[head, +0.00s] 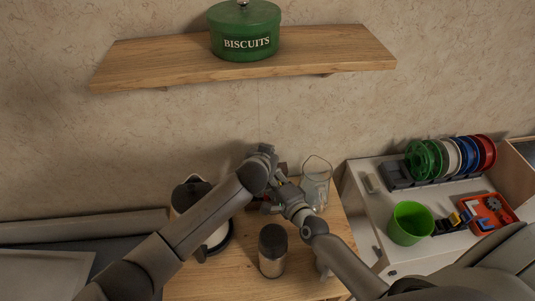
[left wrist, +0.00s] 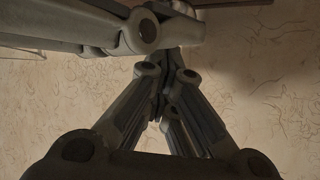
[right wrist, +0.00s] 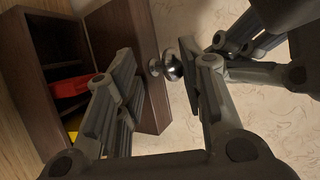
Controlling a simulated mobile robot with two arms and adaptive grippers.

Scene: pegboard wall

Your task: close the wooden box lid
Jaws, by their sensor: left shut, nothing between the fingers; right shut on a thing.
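The dark brown wooden box (right wrist: 45,75) stands open at the left in the right wrist view. Its lid (right wrist: 128,30) is raised, and a shiny metal knob (right wrist: 171,65) sits on its outer face. My right gripper (right wrist: 160,95) is shut on the lid, one finger on the inner side and one on the knob side. In the head view, my right gripper (head: 286,192) is low beside my left gripper (head: 268,151), and the arms hide most of the box. My left gripper (left wrist: 172,65) is shut and empty, close by the right gripper.
A glass jug (head: 317,180) stands right of the grippers. A dark-topped jar (head: 272,250) and a coffee pot (head: 217,238) stand in front on the wooden table. A shelf (head: 150,65) with a green biscuit tin (head: 245,30) hangs above. A green cup (head: 408,225) is at right.

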